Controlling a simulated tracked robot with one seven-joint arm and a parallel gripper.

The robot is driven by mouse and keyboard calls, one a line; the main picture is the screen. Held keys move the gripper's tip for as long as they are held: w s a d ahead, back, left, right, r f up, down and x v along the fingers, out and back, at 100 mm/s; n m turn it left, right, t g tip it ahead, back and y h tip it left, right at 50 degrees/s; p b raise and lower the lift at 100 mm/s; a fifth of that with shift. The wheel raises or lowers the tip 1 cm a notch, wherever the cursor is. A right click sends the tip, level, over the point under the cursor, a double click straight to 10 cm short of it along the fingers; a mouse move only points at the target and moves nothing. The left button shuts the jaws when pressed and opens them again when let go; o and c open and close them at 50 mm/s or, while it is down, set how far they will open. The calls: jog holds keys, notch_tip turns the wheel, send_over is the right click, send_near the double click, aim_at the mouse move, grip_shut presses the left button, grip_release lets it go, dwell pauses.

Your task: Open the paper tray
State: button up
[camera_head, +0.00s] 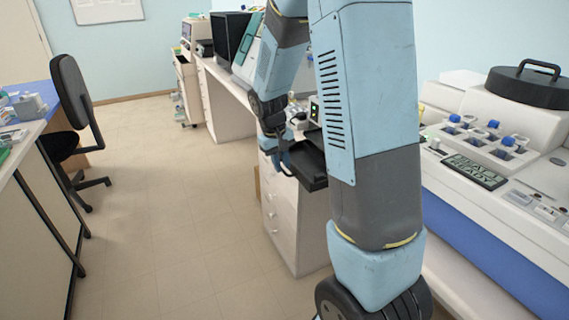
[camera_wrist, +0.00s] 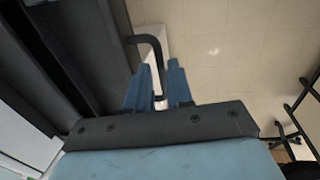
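The paper tray (camera_head: 310,169) is a flat black tray at the edge of the bench, above the white drawers, partly hidden by my arm. In the wrist view, its dark body (camera_wrist: 62,50) fills the left side. A thin black bar handle (camera_wrist: 150,40) curves out from it towards my fingers. My gripper (camera_head: 280,162) is at the tray's front, beside the handle. In the wrist view, the two blue fingers of my gripper (camera_wrist: 159,80) stand on either side of the handle bar with a narrow gap between them. I cannot tell whether they press on it.
White drawers (camera_head: 284,222) stand below the tray. A staining machine (camera_head: 490,150) with blue-capped parts fills the right. A black chair (camera_head: 75,110) and a bench (camera_head: 28,140) are on the left. The tiled floor (camera_head: 180,200) between is clear.

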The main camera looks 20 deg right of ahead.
notch_tip(320, 180, up, 13)
jog(key=a, duration=0.2)
jog(key=shift+a, duration=0.15)
dwell(0.4)
jog(key=s+a+r+t+y, duration=0.1)
jog(key=s+r, duration=0.3)
jog(key=s, duration=0.8)
jog(key=s+r+m+t+y, duration=0.1)
jog(key=s+r+t, duration=0.3)
jog(key=s, duration=0.8)
jog(key=shift+s+a, duration=0.3)
jog(key=shift+a, duration=0.1)
